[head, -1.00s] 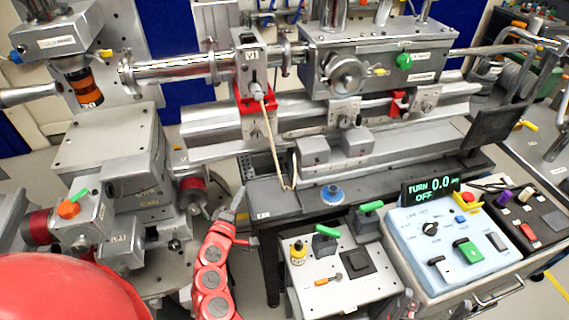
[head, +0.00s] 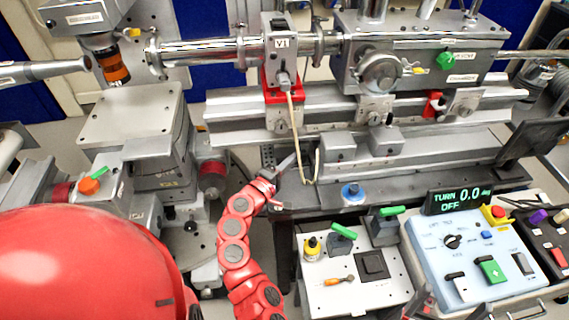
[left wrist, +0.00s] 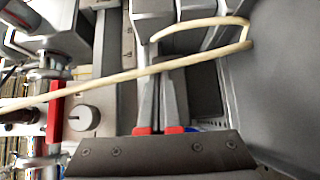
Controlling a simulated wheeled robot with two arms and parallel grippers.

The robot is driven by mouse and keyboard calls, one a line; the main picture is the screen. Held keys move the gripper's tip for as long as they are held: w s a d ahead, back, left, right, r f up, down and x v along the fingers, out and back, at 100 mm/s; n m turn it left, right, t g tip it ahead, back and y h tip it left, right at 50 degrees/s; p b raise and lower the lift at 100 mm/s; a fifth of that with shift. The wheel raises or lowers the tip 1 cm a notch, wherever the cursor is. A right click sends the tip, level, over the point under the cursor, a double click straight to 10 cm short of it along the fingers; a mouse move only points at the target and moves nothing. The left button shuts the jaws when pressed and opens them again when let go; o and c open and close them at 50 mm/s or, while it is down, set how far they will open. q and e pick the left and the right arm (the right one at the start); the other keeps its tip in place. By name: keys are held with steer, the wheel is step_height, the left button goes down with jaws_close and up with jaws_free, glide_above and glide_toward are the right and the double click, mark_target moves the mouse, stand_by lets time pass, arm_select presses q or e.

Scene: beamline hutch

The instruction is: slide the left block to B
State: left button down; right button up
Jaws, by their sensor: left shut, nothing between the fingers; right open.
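Two grey blocks sit on the front rail of the bench. The left block (head: 338,152) is just right of the hanging cord and the other block (head: 385,139) is close to its right. I cannot read a B mark. My left gripper (head: 284,165) is shut and empty, to the left of the left block and apart from it. Its fingers (left wrist: 165,95) also show in the left wrist view, with the pale cord (left wrist: 130,73) crossing them; contact cannot be told. My right gripper (head: 424,298) is only partly seen at the bottom edge, by the control box.
The pale cord hangs from the V1 valve (head: 282,60) in a loop beside the left block. A blue knob (head: 353,194) stands on the bench front. A panel with green-handled switches (head: 342,232) and a blue control box (head: 470,250) with a display reading 0.0 are in front.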

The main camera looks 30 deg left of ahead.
mark_target(324, 156)
arm_select(q)
steer(key=w+d+p, duration=0.1)
steer(key=w+d, duration=0.2)
steer(key=w, duration=0.2)
steer(key=shift+d+p, duration=0.35)
steer(key=shift+p, duration=0.05)
steer(key=w+d, duration=0.2)
steer(key=d, duration=0.1)
steer(key=shift+w+d+f+b, duration=0.1)
steer(key=shift+d+b, duration=0.2)
steer(key=shift+b, duration=0.1)
steer(key=shift+w+d, duration=0.3)
steer(key=shift+d, duration=0.05)
steer(key=shift+s+a, duration=0.1)
